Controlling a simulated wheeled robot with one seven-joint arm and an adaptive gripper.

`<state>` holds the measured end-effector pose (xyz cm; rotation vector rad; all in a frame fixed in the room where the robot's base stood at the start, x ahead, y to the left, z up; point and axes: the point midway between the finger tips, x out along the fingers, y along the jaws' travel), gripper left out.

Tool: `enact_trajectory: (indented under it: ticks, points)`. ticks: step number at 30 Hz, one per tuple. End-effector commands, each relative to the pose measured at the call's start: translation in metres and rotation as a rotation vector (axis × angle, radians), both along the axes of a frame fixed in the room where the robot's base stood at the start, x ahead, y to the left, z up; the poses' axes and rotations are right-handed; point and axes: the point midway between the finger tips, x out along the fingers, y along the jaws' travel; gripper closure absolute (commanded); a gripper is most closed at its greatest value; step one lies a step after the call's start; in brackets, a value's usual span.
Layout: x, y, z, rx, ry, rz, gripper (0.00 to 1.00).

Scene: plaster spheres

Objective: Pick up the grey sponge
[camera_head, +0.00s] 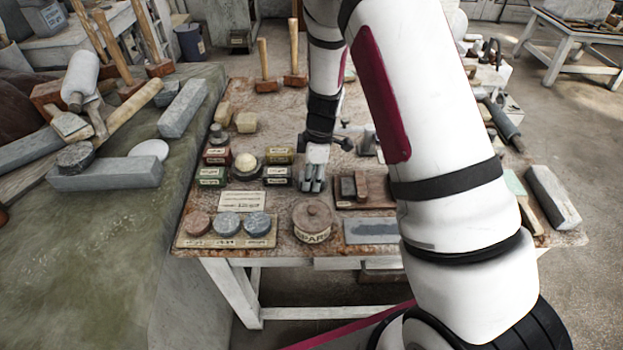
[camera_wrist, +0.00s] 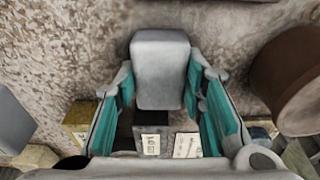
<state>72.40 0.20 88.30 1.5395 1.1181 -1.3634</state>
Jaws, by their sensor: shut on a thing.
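The grey sponge (camera_wrist: 160,68) is a pale grey block with rounded edges in the wrist view. It sits between the two teal-padded fingers of my gripper (camera_wrist: 162,92), which are shut on it. In the head view my gripper (camera_head: 313,178) points down over the worn table (camera_head: 228,241), between the small labelled boxes and a brown tray. In that view I cannot clearly make out the sponge at the fingers, nor tell whether it touches the table.
A round lidded jar (camera_head: 312,219) stands just in front of my gripper. Small labelled boxes (camera_head: 277,176) lie to its left, with a pale ball (camera_head: 245,162) among them. The brown tray (camera_head: 377,206) with blocks is to the right. Mallets (camera_head: 295,55) stand behind.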

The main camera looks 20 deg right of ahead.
Motion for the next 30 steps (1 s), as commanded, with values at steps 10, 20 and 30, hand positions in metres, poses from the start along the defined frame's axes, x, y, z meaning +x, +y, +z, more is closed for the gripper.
enact_trajectory:
  ticks: [10, 20, 30]
  points:
    - [0.002, 0.0, 0.017, 0.001, -0.005, 0.001, 0.76]
    - [0.001, 0.0, 0.078, 0.0, -0.004, 0.002, 0.76]
    - [0.0, 0.0, 0.1, -0.001, 0.001, 0.0, 0.76]
